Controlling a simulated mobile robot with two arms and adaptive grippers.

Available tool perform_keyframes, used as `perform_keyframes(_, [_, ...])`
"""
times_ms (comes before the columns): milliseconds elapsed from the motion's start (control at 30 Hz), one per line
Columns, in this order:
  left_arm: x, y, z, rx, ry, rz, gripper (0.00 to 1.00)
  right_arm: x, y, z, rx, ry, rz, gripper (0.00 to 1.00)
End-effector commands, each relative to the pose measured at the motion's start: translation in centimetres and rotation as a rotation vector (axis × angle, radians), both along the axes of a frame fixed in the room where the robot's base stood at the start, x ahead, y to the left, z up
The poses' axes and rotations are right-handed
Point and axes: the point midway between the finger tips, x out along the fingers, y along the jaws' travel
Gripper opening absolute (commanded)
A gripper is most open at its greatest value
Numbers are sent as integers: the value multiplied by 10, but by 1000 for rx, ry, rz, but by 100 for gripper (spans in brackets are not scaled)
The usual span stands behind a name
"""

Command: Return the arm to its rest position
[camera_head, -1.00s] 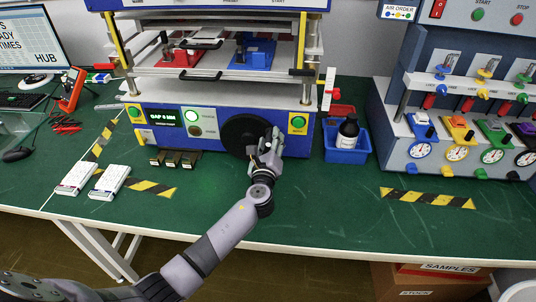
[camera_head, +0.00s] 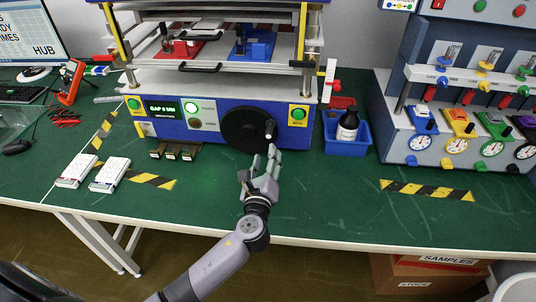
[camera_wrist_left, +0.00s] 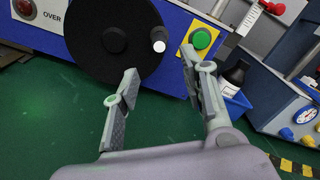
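My left gripper (camera_head: 258,164) is in front of the blue press machine, just below its black handwheel (camera_head: 246,128). In the left wrist view the gripper (camera_wrist_left: 158,64) is open, its two grey fingers apart with nothing between them. The handwheel (camera_wrist_left: 112,40) is ahead of the fingers in that view, with its small pale crank knob (camera_wrist_left: 159,46) showing between the fingertips. The gripper looks clear of the wheel. My left arm (camera_head: 215,262) reaches in from the bottom, over the front table edge. My right gripper is not in view.
The blue machine (camera_head: 215,122) stands at the back, its display reading a gap in mm. A blue bin (camera_head: 347,135) with a dark bottle is right of it.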

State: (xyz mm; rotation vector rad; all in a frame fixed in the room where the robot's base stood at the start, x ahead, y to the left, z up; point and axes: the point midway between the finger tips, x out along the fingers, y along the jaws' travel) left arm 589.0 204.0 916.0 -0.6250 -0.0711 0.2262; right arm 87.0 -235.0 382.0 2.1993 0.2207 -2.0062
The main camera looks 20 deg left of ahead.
Motion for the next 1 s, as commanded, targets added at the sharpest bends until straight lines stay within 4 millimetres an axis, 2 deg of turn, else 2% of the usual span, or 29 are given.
perform_keyframes(233, [-3,3,-2,-36,5,11,40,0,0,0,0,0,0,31])
perform_keyframes(367, [-28,22,-19,-287,40,103,40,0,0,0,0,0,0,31])
perform_keyframes(467, [-68,43,-46,-646,91,255,40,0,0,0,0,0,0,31])
perform_keyframes(533, [-106,52,-69,-925,132,397,40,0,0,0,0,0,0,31])
perform_keyframes(600, [-141,54,-86,-1161,169,532,40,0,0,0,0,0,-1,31])
perform_keyframes(700, [-183,49,-103,-1408,213,699,40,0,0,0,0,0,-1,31])
perform_keyframes(833, [-226,38,-113,-1623,261,875,40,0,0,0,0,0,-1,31])
perform_keyframes(1000, [-272,22,-115,-1815,315,1072,40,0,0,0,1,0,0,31])
